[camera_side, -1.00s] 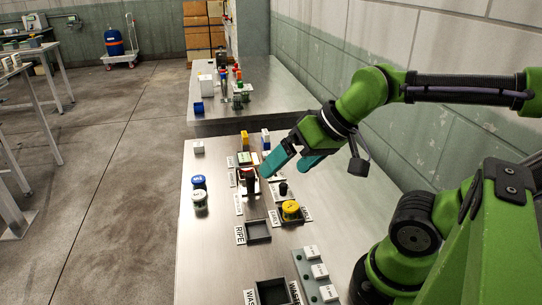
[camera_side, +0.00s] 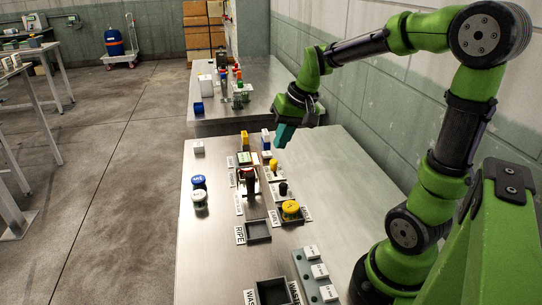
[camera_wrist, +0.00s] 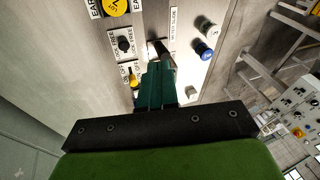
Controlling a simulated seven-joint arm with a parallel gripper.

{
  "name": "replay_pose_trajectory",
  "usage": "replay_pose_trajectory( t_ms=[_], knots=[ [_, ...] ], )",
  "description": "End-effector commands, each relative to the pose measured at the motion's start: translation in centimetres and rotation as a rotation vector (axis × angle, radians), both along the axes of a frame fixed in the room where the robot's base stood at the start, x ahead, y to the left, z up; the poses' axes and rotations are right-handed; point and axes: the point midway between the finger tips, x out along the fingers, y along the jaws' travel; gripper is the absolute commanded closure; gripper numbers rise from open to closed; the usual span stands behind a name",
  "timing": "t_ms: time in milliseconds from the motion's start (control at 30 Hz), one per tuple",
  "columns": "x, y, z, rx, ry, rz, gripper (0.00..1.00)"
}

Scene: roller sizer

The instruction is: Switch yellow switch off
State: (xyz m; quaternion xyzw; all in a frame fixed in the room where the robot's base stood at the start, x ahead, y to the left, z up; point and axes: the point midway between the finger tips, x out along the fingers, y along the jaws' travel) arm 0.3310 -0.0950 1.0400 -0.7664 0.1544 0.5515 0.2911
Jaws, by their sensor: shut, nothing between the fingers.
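The small yellow switch (camera_side: 273,165) stands on the metal table near the back of the control group. In the wrist view the yellow switch (camera_wrist: 134,82) shows beside an ON/OFF label, just left of my fingers. Its exact setting is too small to read. My gripper (camera_side: 282,142) has teal fingers that are shut and empty. They point down, above and behind the switch in the side view. In the wrist view my gripper (camera_wrist: 160,70) shows its fingers pressed together.
Coloured blocks (camera_side: 265,139) stand behind.

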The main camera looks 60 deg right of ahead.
Motion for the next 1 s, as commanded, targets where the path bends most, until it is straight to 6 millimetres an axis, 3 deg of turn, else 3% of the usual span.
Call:
replay_pose_trajectory(
  t_ms=[33, 300, 500, 700, 867, 1000],
  knots=[
    [1.0, -1.8, -0.6, 0.013, 0.024, -0.009, 1.00],
    [4.6, -10.8, -4.2, 0.092, 0.089, 0.041, 1.00],
    [5.8, -17.8, -7.8, 0.162, 0.080, 0.124, 1.00],
    [5.7, -24.4, -12.0, 0.220, 0.002, 0.256, 1.00],
    [5.8, -28.3, -13.9, 0.220, -0.125, 0.432, 1.00],
    [7.1, -29.0, -12.0, 0.158, -0.231, 0.607, 1.00]
  ],
)
